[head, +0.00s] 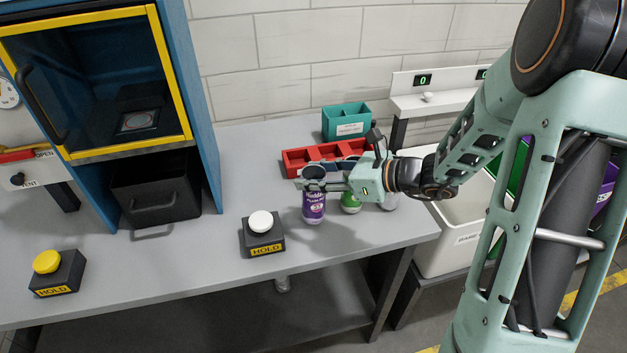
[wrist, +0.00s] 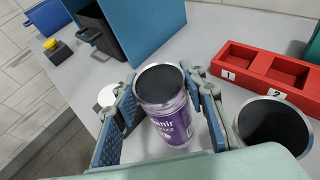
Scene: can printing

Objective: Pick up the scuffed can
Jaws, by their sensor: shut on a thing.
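A purple can (head: 313,209) with an open dark top and white lettering stands upright at the left of a short row on the grey table. My gripper (head: 312,184) is shut around its upper part. In the wrist view, the same can (wrist: 172,125) sits between the two blue-padded fingers, and its purple print looks pale and patchy. I cannot tell whether its base is off the table. A green can (head: 350,203) stands just right of it, partly hidden by my gripper. A grey can (head: 390,203) is further right, mostly hidden. A second open can top (wrist: 274,124) shows beside the right finger.
A red numbered tray (head: 300,168) and a teal box (head: 346,124) stand behind the cans. A black HOLD box with a white button (head: 262,240) is close at left. A white bin (head: 450,235) stands beyond the table's right edge.

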